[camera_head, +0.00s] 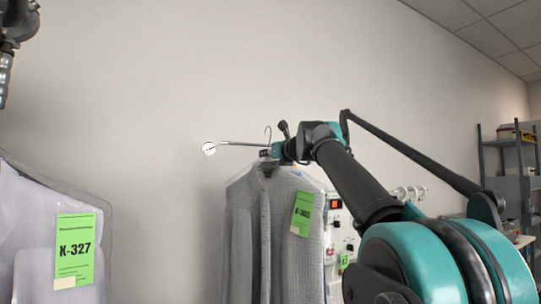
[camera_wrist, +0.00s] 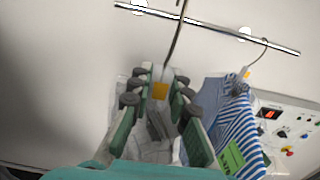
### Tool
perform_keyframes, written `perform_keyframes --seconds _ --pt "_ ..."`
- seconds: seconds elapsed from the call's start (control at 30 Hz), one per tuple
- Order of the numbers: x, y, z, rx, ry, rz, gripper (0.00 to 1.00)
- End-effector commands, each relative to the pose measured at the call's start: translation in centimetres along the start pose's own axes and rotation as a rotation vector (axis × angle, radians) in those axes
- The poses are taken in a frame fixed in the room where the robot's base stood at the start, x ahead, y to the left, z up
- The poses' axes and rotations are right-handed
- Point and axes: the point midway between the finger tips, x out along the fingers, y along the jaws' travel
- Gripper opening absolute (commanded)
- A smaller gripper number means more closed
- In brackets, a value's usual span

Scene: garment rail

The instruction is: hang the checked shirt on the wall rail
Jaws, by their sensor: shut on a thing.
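The checked shirt (camera_head: 262,235), pale grey with a fine pattern and a green tag, hangs below my gripper (camera_head: 277,152) in the head view. My gripper is shut on its hanger neck in the wrist view (camera_wrist: 159,88), by an orange piece. The hanger hook (camera_head: 267,133) rises above the jaws, and its stem (camera_wrist: 175,42) crosses the rail line in the wrist view. The wall rail (camera_head: 240,144) is a thin metal bar with a round white end; it also shows in the wrist view (camera_wrist: 210,29). I cannot tell whether hook and rail touch.
A blue-and-white striped shirt (camera_wrist: 238,125) hangs from the rail just right of my gripper. A bagged garment tagged K-327 (camera_head: 45,240) is at the left. A control panel (camera_wrist: 285,125) is on the right wall, and shelving (camera_head: 510,170) stands at far right.

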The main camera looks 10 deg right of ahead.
Motion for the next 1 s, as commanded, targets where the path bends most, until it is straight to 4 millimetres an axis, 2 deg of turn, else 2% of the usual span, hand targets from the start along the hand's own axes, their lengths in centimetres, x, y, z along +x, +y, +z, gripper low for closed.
perform_keyframes --seconds 1.0 --pt "7.4 0.0 0.0 0.000 0.000 0.000 0.00"
